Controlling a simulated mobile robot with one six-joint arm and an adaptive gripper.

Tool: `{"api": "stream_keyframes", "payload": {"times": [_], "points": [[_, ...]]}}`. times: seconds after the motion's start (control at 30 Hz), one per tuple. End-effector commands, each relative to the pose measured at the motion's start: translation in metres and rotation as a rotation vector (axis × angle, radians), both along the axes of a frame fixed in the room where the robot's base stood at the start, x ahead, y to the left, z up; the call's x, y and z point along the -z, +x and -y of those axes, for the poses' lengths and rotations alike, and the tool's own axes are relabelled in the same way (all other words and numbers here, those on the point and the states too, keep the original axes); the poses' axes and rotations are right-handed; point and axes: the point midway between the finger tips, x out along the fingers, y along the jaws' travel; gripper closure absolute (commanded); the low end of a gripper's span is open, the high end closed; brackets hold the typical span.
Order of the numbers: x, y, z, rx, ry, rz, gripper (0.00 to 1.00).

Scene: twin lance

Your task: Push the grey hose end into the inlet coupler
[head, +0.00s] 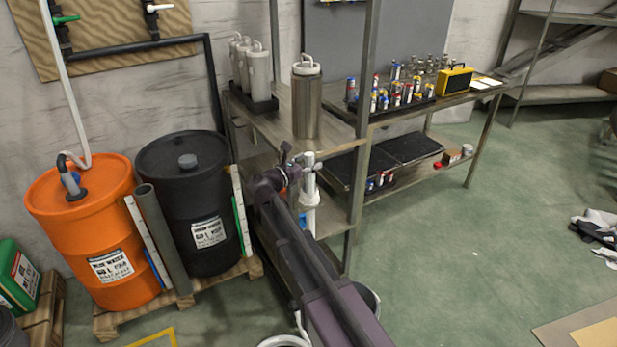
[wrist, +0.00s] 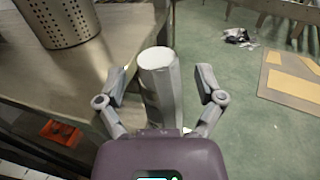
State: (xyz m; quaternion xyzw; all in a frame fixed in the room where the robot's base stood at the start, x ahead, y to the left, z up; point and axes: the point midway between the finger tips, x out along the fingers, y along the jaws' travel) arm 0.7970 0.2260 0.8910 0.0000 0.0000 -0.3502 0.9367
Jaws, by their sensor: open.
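My gripper (wrist: 160,84) is open, with one finger on each side of an upright pale grey cylinder (wrist: 158,72). The cylinder has a flat light top, and gaps show between it and both fingertips. In the head view my gripper (head: 287,166) is beside a white-grey upright piece (head: 309,190) at the steel table's front edge. I cannot tell whether this is the grey hose end. A pale hose (head: 76,110) runs from the wall fittings down to a grey fitting (head: 70,181) on the orange drum (head: 88,230). No inlet coupler can be told for sure.
A black drum (head: 190,205) stands beside the orange one on a pallet. A steel table (head: 285,123) holds a metal canister (head: 306,98) and white cylinders. A perforated steel pot (wrist: 58,20) is left of my gripper. Shelf posts stand close to my arm. The green floor (head: 450,240) at right is mostly clear.

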Motion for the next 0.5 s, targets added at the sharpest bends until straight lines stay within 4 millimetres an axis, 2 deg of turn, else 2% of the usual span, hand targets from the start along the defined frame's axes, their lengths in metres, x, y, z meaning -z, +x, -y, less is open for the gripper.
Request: {"api": "stream_keyframes", "payload": {"times": [0.2,0.5], "points": [[0.0000,-0.0002,-0.0001,0.000,0.000,0.000,0.13],[0.0000,-0.0001,-0.0002,0.000,0.000,0.000,1.00]]}}
